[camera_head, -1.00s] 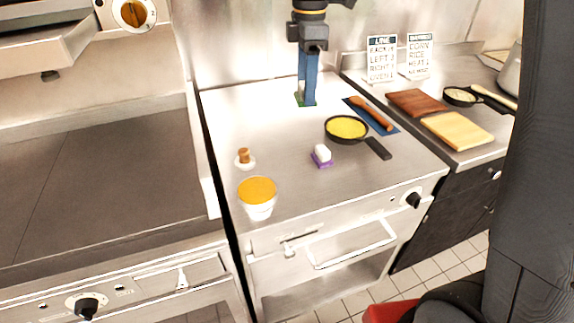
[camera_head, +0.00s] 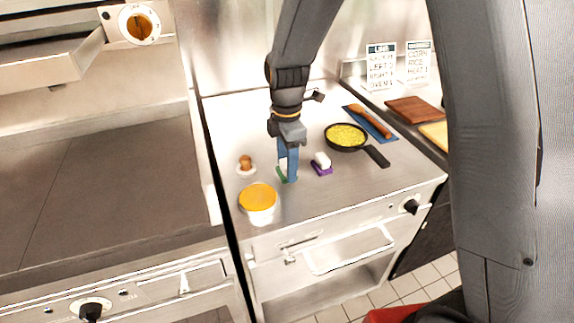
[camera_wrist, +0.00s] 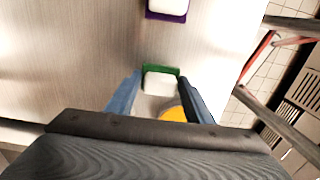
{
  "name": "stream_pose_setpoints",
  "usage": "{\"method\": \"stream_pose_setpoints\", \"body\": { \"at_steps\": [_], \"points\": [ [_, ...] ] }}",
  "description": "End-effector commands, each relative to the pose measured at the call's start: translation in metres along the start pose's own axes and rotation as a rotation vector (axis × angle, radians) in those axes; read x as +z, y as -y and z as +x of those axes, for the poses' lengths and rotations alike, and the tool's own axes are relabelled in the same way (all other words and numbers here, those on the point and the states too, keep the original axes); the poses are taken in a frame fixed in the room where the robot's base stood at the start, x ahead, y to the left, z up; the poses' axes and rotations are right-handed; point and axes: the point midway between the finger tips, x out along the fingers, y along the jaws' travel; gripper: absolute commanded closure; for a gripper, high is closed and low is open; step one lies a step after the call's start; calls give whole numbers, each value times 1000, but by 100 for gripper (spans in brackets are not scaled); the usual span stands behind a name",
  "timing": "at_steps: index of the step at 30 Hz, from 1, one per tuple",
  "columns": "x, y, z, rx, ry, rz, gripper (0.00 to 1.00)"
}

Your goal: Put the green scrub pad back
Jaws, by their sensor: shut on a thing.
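The green scrub pad (camera_head: 281,172) is at the front middle of the steel counter, mostly hidden by my fingers in the head view. My gripper (camera_head: 288,178) is shut on it, pointing down. In the wrist view the green pad (camera_wrist: 160,69) shows between the two blue fingers, with a white block on it. I cannot tell whether the pad touches the counter. A purple pad (camera_head: 322,171) with a white block on it lies just to the right, apart from my gripper; it also shows at the top of the wrist view (camera_wrist: 165,15).
A white tub with orange contents (camera_head: 258,200) stands just left and in front of my gripper. A small brown-topped piece on a white base (camera_head: 246,165) is to the left. A black pan of yellow food (camera_head: 346,137) and a blue mat (camera_head: 385,131) with a brown utensil are back right.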

Motion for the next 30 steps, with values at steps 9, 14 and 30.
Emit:
{"method": "stream_pose_setpoints", "body": {
  "at_steps": [9,14,30],
  "points": [
    [0,0,12,1,0,0,77],
    [0,0,14,0,0,0,77],
    [0,0,11,1,0,0,34]
  ]
}}
